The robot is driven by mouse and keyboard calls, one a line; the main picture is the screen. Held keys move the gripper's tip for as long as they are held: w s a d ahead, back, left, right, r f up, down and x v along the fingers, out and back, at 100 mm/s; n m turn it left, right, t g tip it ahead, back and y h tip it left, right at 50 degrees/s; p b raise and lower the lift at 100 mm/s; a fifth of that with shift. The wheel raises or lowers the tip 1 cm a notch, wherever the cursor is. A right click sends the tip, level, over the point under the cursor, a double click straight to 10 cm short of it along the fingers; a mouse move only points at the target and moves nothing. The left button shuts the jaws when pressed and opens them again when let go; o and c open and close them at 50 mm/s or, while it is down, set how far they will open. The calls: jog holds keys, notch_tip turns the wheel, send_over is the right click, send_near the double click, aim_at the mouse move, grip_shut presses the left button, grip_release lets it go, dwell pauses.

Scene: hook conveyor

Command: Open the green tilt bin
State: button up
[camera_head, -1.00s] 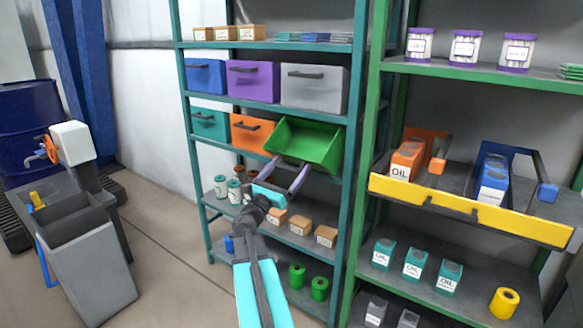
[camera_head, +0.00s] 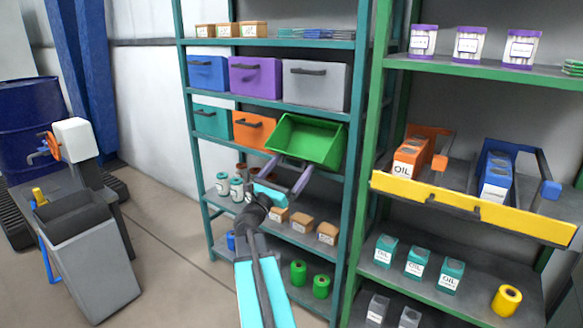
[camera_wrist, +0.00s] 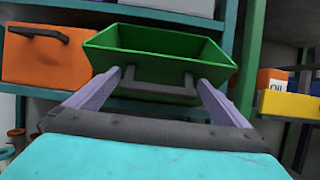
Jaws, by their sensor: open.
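The green tilt bin (camera_head: 308,146) is in the right end of the teal rack's second bin row, tipped forward with its open top and hollow inside showing. In the wrist view the green bin (camera_wrist: 157,43) lies straight ahead, with its dark handle (camera_wrist: 158,88) on the front face. My gripper (camera_head: 290,166) is open just in front of and below the bin's front. In the wrist view my gripper's two purple fingers (camera_wrist: 158,77) stand on either side of the handle, not closed on it. Whether the fingertips touch the bin cannot be told.
An orange bin (camera_head: 254,130) and a teal bin (camera_head: 211,121) sit shut to the left. Blue, purple and grey bins (camera_head: 315,84) are above. Small boxes (camera_head: 302,222) stand on the shelf below. A green rack with a yellow-fronted drawer (camera_head: 470,208) is to the right.

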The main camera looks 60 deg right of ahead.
jog(key=v, duration=1.3)
jog(key=shift+a+f, duration=0.2)
jog(key=shift+a, duration=0.05)
